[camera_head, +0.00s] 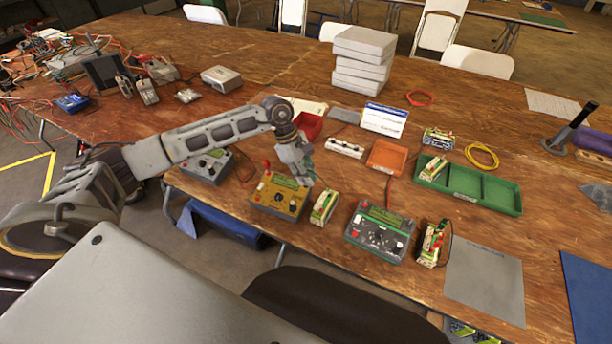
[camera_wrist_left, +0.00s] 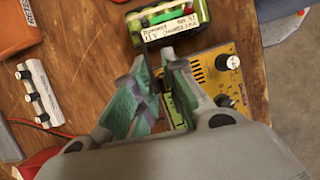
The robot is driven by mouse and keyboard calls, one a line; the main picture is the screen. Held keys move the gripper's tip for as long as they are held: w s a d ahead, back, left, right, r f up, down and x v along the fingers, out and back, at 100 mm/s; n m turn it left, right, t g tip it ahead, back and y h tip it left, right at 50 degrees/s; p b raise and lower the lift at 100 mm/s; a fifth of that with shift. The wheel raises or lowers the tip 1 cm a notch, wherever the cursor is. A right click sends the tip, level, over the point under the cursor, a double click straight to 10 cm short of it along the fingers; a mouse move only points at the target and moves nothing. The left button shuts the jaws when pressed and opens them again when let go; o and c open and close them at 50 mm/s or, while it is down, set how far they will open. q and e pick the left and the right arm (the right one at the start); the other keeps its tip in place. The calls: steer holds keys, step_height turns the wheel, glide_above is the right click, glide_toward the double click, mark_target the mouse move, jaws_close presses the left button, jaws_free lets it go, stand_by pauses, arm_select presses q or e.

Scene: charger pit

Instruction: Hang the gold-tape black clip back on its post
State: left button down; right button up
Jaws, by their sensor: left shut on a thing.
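My left gripper (camera_head: 304,178) is above the workbench, over the gap between the gold charger (camera_head: 278,194) and the battery pack (camera_head: 325,206) beside it. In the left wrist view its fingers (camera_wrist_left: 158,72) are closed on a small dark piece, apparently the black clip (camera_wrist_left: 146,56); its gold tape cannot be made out. The gold charger (camera_wrist_left: 226,76) shows at right in that view, partly hidden by the fingers, and the labelled battery pack (camera_wrist_left: 168,20) at the top. The clip's post cannot be told apart. My right gripper is not in view.
A dark charger with a green top (camera_head: 380,232) and another battery pack (camera_head: 433,243) stand to the right. A grey charger (camera_head: 208,164) stands to the left. The bench's front edge is close.

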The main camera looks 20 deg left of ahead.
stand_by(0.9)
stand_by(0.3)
arm_select(q)
steer(key=c, duration=1.4)
jaws_free()
steer(key=shift+o, duration=0.3)
steer(key=shift+o, duration=0.9)
steer(key=shift+r, duration=0.1)
steer(key=shift+r+p, duration=1.35)
steer(key=shift+r, duration=2.3)
